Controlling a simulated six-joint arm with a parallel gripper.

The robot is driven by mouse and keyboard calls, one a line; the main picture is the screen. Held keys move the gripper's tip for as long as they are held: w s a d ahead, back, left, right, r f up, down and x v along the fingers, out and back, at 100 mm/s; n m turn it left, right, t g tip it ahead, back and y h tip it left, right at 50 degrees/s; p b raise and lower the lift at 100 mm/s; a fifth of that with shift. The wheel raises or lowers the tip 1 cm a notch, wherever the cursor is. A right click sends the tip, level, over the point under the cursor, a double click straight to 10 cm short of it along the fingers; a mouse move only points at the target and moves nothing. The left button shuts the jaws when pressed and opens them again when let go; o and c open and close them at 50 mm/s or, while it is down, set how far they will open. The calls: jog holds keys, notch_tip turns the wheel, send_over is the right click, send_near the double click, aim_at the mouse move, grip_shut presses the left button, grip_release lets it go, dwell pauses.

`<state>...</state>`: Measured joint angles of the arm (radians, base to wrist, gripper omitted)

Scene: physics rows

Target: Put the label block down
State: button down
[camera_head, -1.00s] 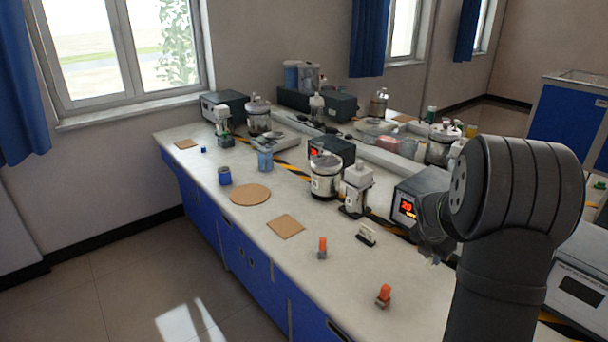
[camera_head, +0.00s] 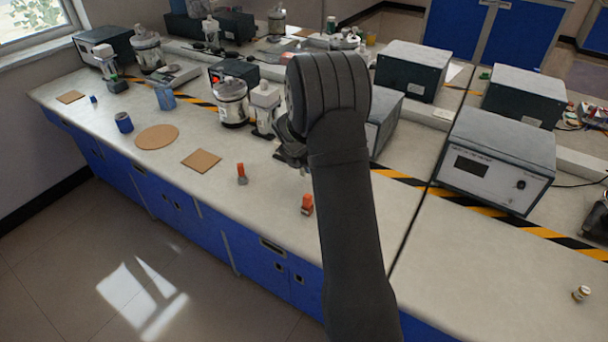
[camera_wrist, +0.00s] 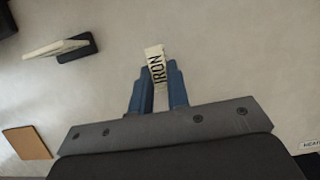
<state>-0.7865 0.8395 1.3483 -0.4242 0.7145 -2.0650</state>
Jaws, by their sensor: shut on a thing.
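My gripper (camera_wrist: 157,82) shows in the wrist view with two blue fingers shut on the label block (camera_wrist: 155,63). The block is small, cream-white, and reads "IRON" in dark letters. It sticks out past the fingertips, over pale benchtop. I cannot tell whether it touches the bench or hangs above it. In the head view my gripper (camera_head: 294,156) is over the bench, left of my arm, and the block in it cannot be made out.
A white card (camera_wrist: 55,48) beside a dark base lies left of the gripper in the wrist view. A brown square mat (camera_head: 201,160) and two orange-topped items (camera_head: 241,173) (camera_head: 307,204) are on the bench (camera_head: 190,205). Metal-lidded vessels (camera_head: 232,102) and instrument boxes (camera_head: 495,165) stand behind and right.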

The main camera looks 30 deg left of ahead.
jog(key=shift+f, duration=1.85)
jog(key=shift+f, duration=0.1)
jog(key=c, duration=1.4)
grip_release()
jog(key=shift+f, duration=0.1)
jog(key=v, duration=1.2)
